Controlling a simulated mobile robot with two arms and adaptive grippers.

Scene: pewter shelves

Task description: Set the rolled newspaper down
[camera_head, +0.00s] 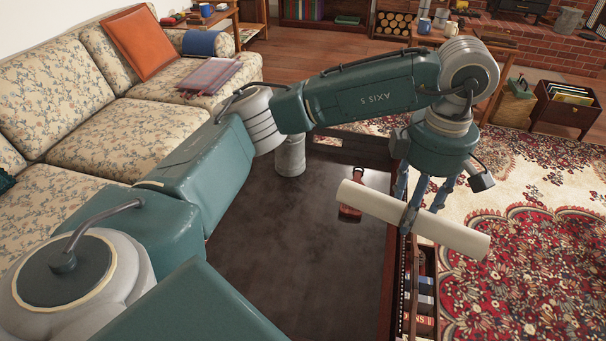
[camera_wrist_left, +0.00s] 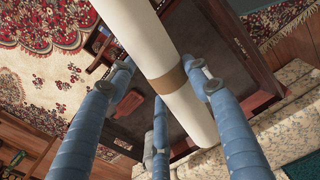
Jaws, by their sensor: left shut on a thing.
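The rolled newspaper is a long off-white roll (camera_head: 452,235) with a brown band round its middle (camera_wrist_left: 170,80). My left gripper (camera_head: 411,210) is shut on it near the band and points down. In the left wrist view the blue fingers of my left gripper (camera_wrist_left: 163,82) lie on both sides of the roll. The roll is held in the air, appearing over the right edge of the dark coffee table (camera_head: 325,235), and slants down to the right in the head view. The gap beneath it is hard to judge. My right gripper is not in view.
A small red object (camera_head: 351,212) lies on the table near its right edge, and a grey cylinder (camera_head: 290,157) stands at its far end. Books (camera_head: 422,300) fill a shelf at the table's right side. Much of the tabletop is clear. A floral sofa (camera_head: 110,130) runs along the left.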

